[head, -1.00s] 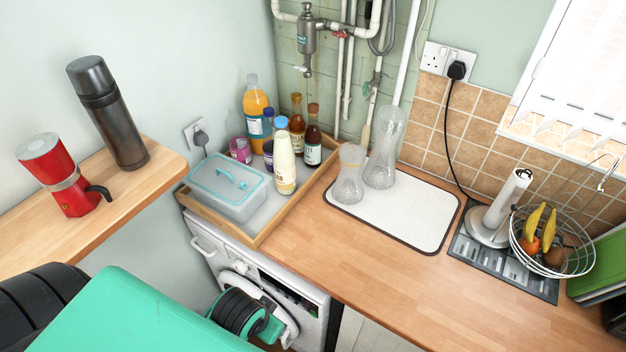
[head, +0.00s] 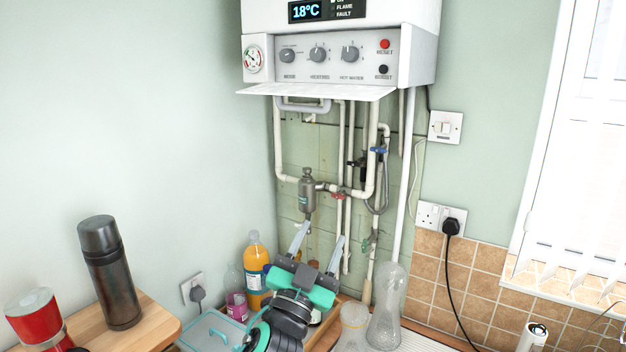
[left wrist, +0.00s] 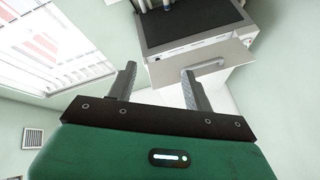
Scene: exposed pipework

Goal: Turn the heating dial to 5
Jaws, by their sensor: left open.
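The heating dial (head: 318,54) is the middle of three grey knobs on the white boiler's control panel, above the label that reads like "HEATING". Its exact setting is too small to read. The boiler (head: 425,45) hangs on the wall at the top, with its front flap (head: 318,91) folded down below the knobs. My left gripper (head: 319,240) is open and empty, well below the boiler, in front of the pipes. In the left wrist view the open fingers (left wrist: 158,90) point up towards the boiler's underside (left wrist: 190,25). My right gripper is not in view.
White pipes (head: 345,200) and a grey metal filter (head: 307,190) run down the wall under the boiler. An orange bottle (head: 255,275), glass vases (head: 387,310) and a dark flask (head: 109,270) stand below. The wall left of the boiler is clear.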

